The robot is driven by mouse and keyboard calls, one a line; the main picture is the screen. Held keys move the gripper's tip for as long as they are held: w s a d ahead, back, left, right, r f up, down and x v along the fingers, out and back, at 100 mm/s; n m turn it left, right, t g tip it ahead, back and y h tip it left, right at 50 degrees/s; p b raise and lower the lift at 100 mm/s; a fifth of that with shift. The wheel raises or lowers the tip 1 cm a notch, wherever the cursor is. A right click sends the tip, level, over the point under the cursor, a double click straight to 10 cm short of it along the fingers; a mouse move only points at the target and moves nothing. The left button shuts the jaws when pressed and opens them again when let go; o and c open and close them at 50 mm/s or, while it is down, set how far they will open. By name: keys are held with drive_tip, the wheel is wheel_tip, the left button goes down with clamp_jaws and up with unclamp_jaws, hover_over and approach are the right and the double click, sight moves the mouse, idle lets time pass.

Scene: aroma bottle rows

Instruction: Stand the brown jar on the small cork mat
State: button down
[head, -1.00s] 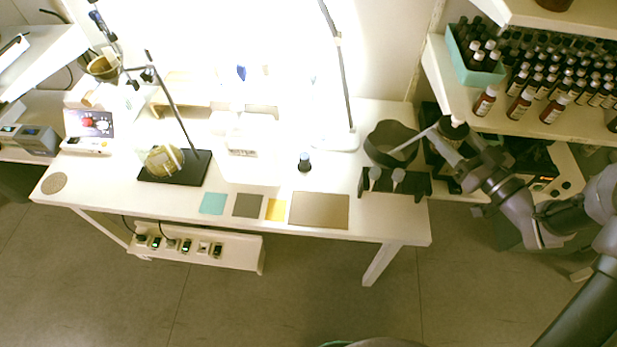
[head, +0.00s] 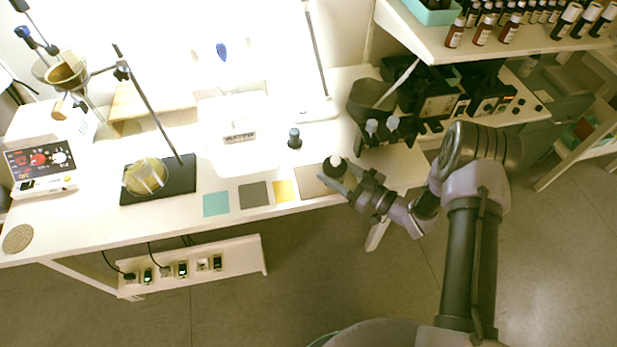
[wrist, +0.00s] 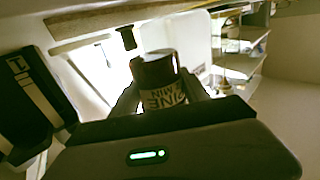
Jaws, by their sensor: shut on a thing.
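In the wrist view the jar (wrist: 160,72) stands between the fingers, with a pale printed label partly hidden by my gripper (wrist: 162,92). In the head view the jar overlaps the back right part of a tan rectangular mat (head: 309,186) near the bench's front edge. Its height above the bench is hard to tell. A small round cork mat (head: 18,238) lies bare at the bench's far left front corner.
Teal (head: 216,204), grey (head: 253,195) and yellow (head: 286,191) squares line the front edge. A small dark bottle (head: 294,139) stands behind them. A stand with a black base (head: 185,180) is left of centre. A black rack (head: 390,133) is right; bottles fill the shelf (head: 430,38).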

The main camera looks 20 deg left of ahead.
drive_tip(key=a, duration=0.2)
drive_tip(key=a+b, duration=0.1)
drive_tip(key=a, duration=0.3)
drive_tip(key=shift+w+a+f, duration=0.25)
drive_tip(key=shift+a+f, duration=0.1)
drive_tip(key=shift+f, duration=0.05)
drive_tip(key=shift+a+f+b, duration=0.15)
drive_tip(key=shift+f+b, duration=0.15)
drive_tip(key=shift+b, duration=0.2)
drive_tip(key=shift+f+b, duration=0.75)
drive_tip(key=shift+f, duration=0.6)
drive_tip(key=shift+f, duration=0.2)
drive_tip(key=c, duration=0.6)
unclamp_jaws()
drive_tip(key=shift+o, duration=0.2)
